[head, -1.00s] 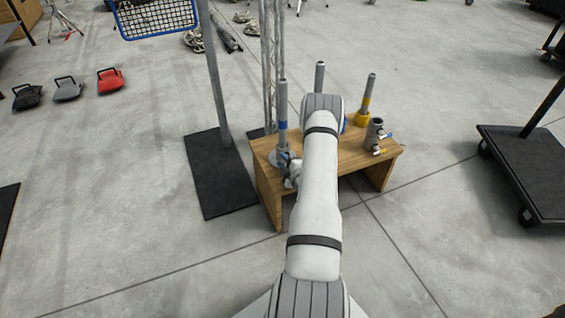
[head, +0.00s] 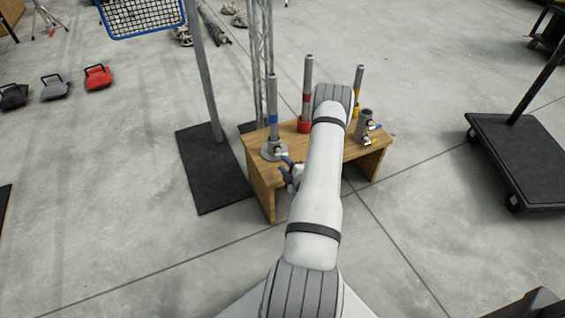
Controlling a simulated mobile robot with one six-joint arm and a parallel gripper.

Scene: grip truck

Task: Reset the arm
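My white arm reaches forward over the low wooden bench. My gripper (head: 288,170) shows at the bench's front left, partly hidden behind my arm. Its fingers are small and dark, and I cannot tell whether they are open or shut. It is just right of and in front of the base of the blue-banded pole (head: 272,105), apart from the upright shaft. A small metal fitting (head: 281,152) sits low by that pole.
The wooden bench (head: 259,175) also bears a red-banded pole (head: 307,85), a yellow-banded pole (head: 359,80) and a short metal post with clamps (head: 365,125). A dark base plate (head: 208,175) with a post stands left. A black cart (head: 525,150) is right.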

